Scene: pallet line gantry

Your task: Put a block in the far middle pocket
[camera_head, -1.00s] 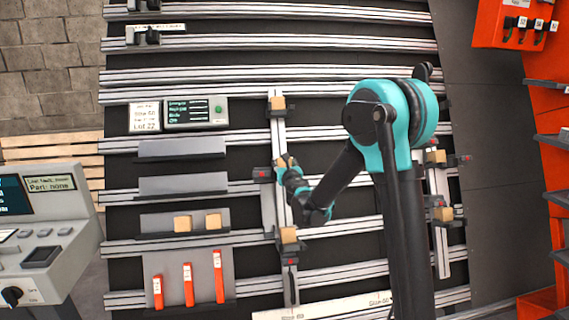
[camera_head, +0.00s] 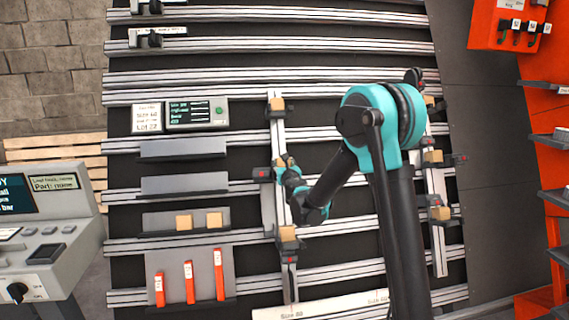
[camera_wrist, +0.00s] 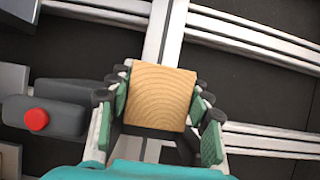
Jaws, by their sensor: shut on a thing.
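My gripper (camera_head: 288,166) is at the middle pocket of the upright rail (camera_head: 277,137) left of my arm. In the wrist view my gripper (camera_wrist: 160,108) has its green-padded fingers on both sides of a light wooden block (camera_wrist: 161,92) and is shut on it. The block's grain faces the camera, and it appears over the rail. Whether it is seated in the pocket cannot be told. A clamp with a red button (camera_wrist: 37,120) is beside the left finger. On the same rail, one block (camera_head: 277,104) sits at the far end and another (camera_head: 288,234) at the near end.
Blocks (camera_head: 433,157) (camera_head: 440,213) sit on a second rail, partly behind my arm. Two spare blocks (camera_head: 184,222) (camera_head: 214,219) rest on a grey shelf (camera_head: 160,234) above red-orange bars (camera_head: 189,284). A console (camera_head: 45,240) stands at left, and an orange rack (camera_head: 553,180) at right.

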